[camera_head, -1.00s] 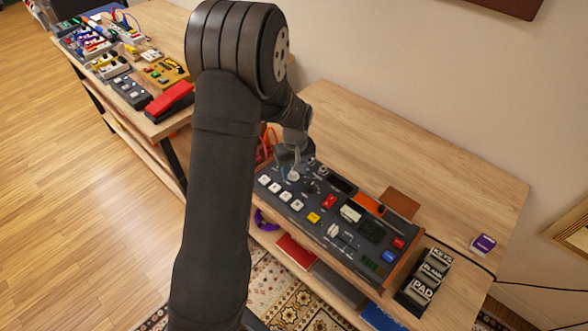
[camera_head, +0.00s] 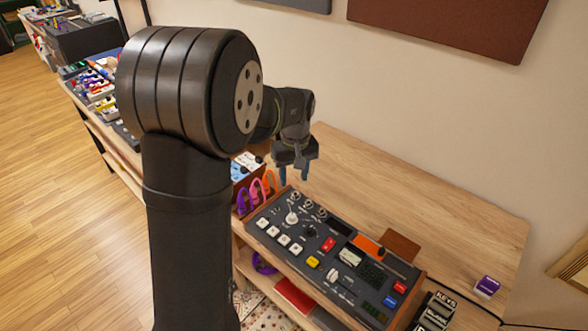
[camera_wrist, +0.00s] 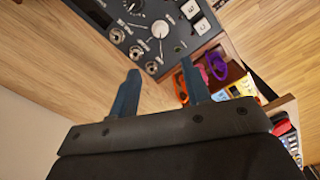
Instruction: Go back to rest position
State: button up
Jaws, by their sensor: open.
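My gripper (camera_head: 295,172) is open and empty above the wooden table, beyond the far left corner of the dark control panel (camera_head: 300,262). In the wrist view my gripper (camera_wrist: 160,92) shows two blue-grey fingers spread apart with nothing between them. My upper arm hides part of the left side in the head view.
A wooden holder (camera_head: 241,205) with purple and orange loops stands left of the panel. Labelled black blocks (camera_head: 436,309) and a purple box (camera_head: 487,287) sit at right. The far part of the table (camera_head: 400,180) is clear. A shelf (camera_head: 300,300) lies below.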

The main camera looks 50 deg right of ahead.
aim_at(292, 216)
jog(key=shift+r, duration=0.85)
jog(key=f, duration=1.7)
jog(key=shift+w+a+f, duration=0.1)
jog(key=shift+a+f, duration=0.1)
jog(key=shift+f, duration=0.05)
